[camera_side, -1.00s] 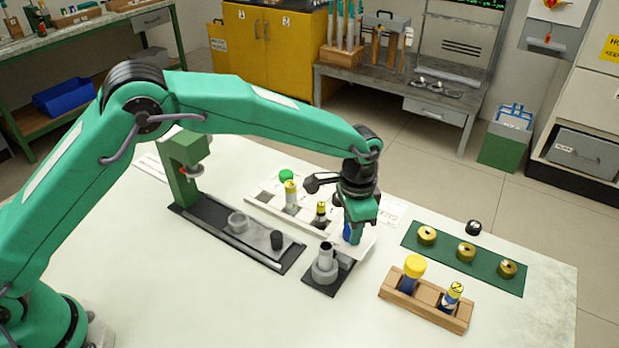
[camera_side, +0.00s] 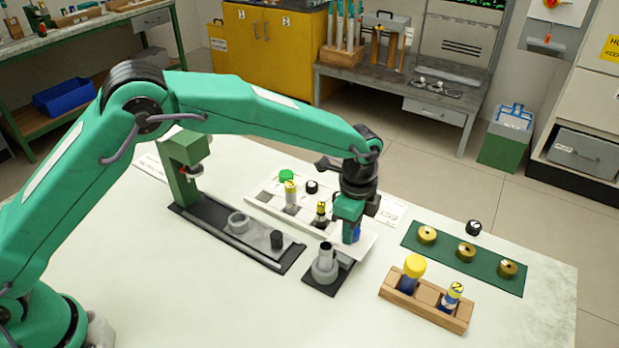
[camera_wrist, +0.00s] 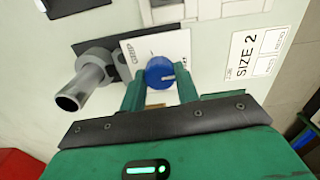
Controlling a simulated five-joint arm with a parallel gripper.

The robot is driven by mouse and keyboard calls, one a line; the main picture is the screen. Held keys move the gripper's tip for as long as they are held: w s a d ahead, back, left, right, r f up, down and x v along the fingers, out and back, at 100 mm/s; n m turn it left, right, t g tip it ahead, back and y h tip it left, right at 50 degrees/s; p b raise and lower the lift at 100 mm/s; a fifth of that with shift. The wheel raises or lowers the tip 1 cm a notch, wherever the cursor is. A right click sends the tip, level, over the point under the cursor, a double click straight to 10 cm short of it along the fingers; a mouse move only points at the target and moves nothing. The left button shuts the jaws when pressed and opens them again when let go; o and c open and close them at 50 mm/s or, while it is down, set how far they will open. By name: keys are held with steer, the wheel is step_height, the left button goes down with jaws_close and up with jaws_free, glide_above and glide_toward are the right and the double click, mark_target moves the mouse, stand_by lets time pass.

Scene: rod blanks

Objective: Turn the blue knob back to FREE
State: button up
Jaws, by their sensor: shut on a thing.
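The blue knob (camera_wrist: 160,72) sits between the two green fingers of my gripper (camera_wrist: 160,88) in the wrist view. A pale mark shows on the right part of its face. The white plate (camera_wrist: 135,50) by the knob carries the word GRIP, on the knob's left side; I cannot make out a FREE mark. In the side view my gripper (camera_side: 349,228) points down at the plate, with only a sliver of the blue knob (camera_side: 356,234) showing. My gripper is shut on the knob. The grey fixture (camera_side: 324,266) stands just beside it, with an upright tube.
A wooden rack (camera_side: 427,306) with yellow-topped and blue rods stands at the front right. A green mat (camera_side: 450,262) holds brass rings. A white tray (camera_side: 268,203) with small rods lies behind, and a dark rail (camera_side: 228,236) with a green post lies left. The front table is clear.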

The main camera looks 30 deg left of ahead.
stand_by(0.4)
steer(key=o, duration=1)
steer(key=shift+r, duration=3.9)
steer(key=shift+a+r, duration=0.1)
